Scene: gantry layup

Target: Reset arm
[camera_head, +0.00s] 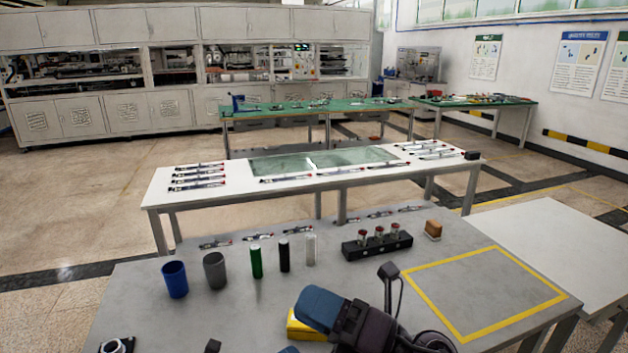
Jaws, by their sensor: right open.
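My right gripper (320,307), dark with a blue end, reaches in from the bottom edge over the front of the grey table (135,310). It is open, and I see nothing held in it. A yellow object (303,328) shows partly behind its blue end; I cannot tell whether they touch. Of my left gripper, only a small blue tip (289,350) shows at the bottom edge, so its jaws are hidden.
A blue cup (175,279), grey cup (215,270), and green (256,262), black (284,255) and white (311,249) cylinders stand behind the grippers. The yellow-taped rectangle (485,290) is empty.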

